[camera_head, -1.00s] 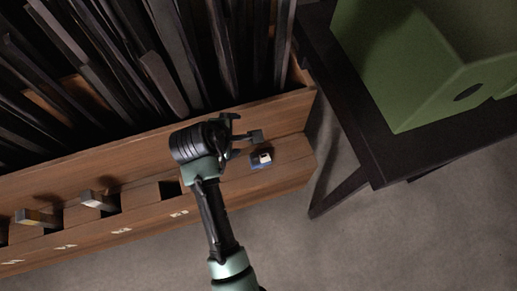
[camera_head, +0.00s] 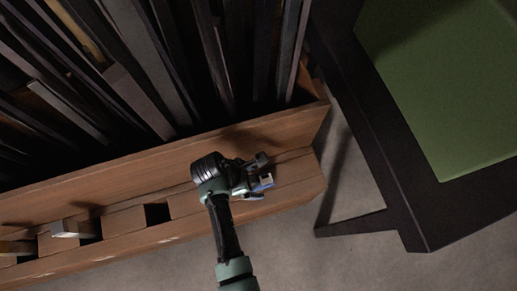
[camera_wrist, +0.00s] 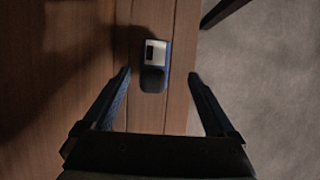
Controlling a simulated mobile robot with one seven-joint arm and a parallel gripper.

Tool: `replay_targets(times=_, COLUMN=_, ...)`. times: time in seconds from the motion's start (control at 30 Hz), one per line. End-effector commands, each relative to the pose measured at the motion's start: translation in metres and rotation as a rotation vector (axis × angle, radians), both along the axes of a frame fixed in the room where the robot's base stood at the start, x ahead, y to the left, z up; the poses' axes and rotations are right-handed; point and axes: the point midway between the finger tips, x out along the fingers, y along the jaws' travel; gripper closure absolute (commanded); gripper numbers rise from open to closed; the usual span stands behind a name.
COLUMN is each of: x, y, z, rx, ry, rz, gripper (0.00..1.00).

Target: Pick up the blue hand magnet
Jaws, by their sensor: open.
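The blue hand magnet (camera_wrist: 153,78) lies on the wooden ledge in the wrist view, a small block with a pale top part and a dark lower part. In the head view the magnet (camera_head: 264,182) shows at the right end of the ledge, partly hidden by my gripper (camera_head: 256,175). I cannot tell the exact height of the fingers above the ledge.
The wooden ledge (camera_head: 100,240) has slots, with grey-topped blocks (camera_head: 68,228) at its left. Behind it, a wooden bin holds many dark upright strips (camera_head: 140,100). Grey floor lies in front.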

Motion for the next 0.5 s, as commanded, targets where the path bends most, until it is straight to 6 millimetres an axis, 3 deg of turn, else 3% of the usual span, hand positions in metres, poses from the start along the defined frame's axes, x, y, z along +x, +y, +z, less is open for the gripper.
replay_targets(times=0.27, x=0.005, y=-0.007, z=-0.017, rx=0.000, ry=0.000, rz=-0.001, gripper=0.09)
replay_targets(times=0.5, x=0.014, y=-0.021, z=-0.048, rx=0.001, ry=0.001, rz=-0.001, gripper=0.09)
